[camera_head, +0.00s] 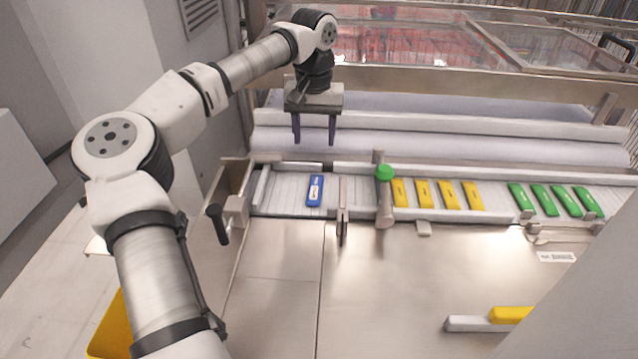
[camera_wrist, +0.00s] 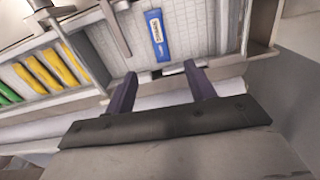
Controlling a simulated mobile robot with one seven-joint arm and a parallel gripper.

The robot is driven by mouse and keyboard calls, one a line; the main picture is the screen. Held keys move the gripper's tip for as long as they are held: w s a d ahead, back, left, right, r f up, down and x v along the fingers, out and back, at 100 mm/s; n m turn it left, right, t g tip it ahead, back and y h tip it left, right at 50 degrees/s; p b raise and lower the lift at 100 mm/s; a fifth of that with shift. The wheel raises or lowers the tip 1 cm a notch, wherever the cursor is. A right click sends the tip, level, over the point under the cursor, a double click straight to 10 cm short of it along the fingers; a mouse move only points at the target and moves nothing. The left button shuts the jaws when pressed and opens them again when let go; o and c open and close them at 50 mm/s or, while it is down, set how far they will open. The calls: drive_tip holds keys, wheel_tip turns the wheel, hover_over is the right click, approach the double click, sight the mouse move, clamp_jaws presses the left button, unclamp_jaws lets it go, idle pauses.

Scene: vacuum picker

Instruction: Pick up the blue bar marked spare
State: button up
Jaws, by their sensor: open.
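A blue bar (camera_head: 315,190) with a white label lies alone in the left section of the light tray (camera_head: 284,197). In the wrist view the blue bar (camera_wrist: 157,35) lies flat beyond the fingertips, and its label is too small to read for certain. My gripper (camera_head: 315,143) is open and empty, with two dark purple fingers pointing down. It is above and behind the tray, apart from the bar. In the wrist view my gripper (camera_wrist: 157,82) shows its fingers spread, with the bar roughly in line with the gap between them.
Several yellow bars (camera_head: 423,193) and several green bars (camera_head: 543,199) lie in sections to the right. A post with a green knob (camera_head: 384,172) and a metal divider (camera_head: 343,207) stand right of the blue bar. A black-handled lever (camera_head: 217,214) is at left.

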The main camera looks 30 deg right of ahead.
drive_tip(key=p, duration=0.1)
hover_over(315, 187)
wheel_tip(315, 187, down, 8)
drive_tip(key=shift+w+r, duration=0.1)
drive_tip(key=shift+f+p, duration=1.2)
drive_tip(key=shift+f, duration=1.55)
drive_tip(key=c, duration=1.1)
